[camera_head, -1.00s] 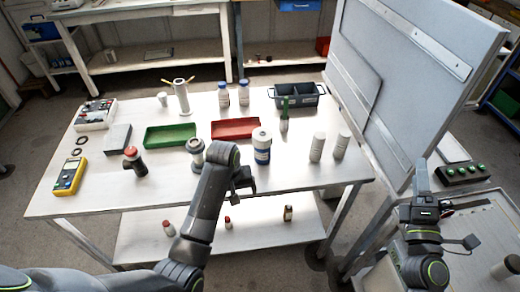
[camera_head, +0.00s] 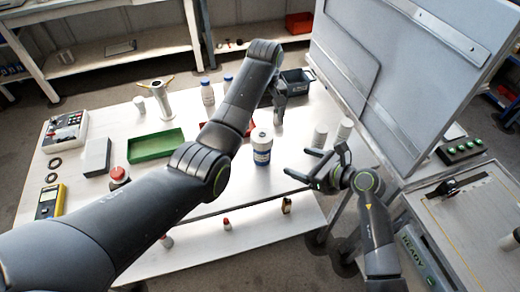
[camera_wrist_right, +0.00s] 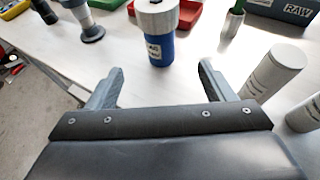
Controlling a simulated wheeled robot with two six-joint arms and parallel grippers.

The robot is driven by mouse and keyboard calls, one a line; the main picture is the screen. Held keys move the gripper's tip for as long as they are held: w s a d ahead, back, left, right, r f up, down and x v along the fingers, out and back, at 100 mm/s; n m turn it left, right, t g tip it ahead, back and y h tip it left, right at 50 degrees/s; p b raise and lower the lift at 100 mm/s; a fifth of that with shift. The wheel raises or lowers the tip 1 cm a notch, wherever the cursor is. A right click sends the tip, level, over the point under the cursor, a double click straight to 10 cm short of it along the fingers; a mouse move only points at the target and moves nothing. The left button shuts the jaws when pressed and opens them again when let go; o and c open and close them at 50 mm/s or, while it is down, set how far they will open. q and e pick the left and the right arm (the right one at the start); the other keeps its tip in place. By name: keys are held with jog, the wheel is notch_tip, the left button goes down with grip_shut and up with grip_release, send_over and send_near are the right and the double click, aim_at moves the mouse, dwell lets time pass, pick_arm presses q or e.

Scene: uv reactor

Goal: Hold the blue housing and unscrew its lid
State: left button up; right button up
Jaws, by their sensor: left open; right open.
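The blue housing (camera_head: 262,158) stands upright on the white table, with a pale lid (camera_head: 261,137) on top. In the right wrist view the blue housing (camera_wrist_right: 160,50) and its wide pale lid (camera_wrist_right: 157,15) stand straight ahead, beyond the fingertips. My right gripper (camera_head: 300,164) is open and empty, to the right of the housing and apart from it; its spread fingers also show in the right wrist view (camera_wrist_right: 160,80). My left gripper (camera_head: 280,88) is above the back of the table, beyond the housing. Its fingers are small and partly hidden in the head view.
Two white cylinders (camera_head: 320,136) stand right of the housing. A metal cup with a green-handled tool (camera_wrist_right: 233,22) and a dark crate (camera_head: 297,80) are near my left gripper. A large grey panel (camera_head: 400,80) rises at right.

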aim_at(269, 151)
pick_arm(q)
jog(key=shift+w+a+f, duration=0.1)
jog(key=shift+w+a, duration=0.05)
jog(key=shift+a, duration=0.05)
pick_arm(e)
jog(key=x, duration=1.5)
jog(key=shift+w+a+f, duration=0.1)
jog(key=shift+a, duration=0.15)
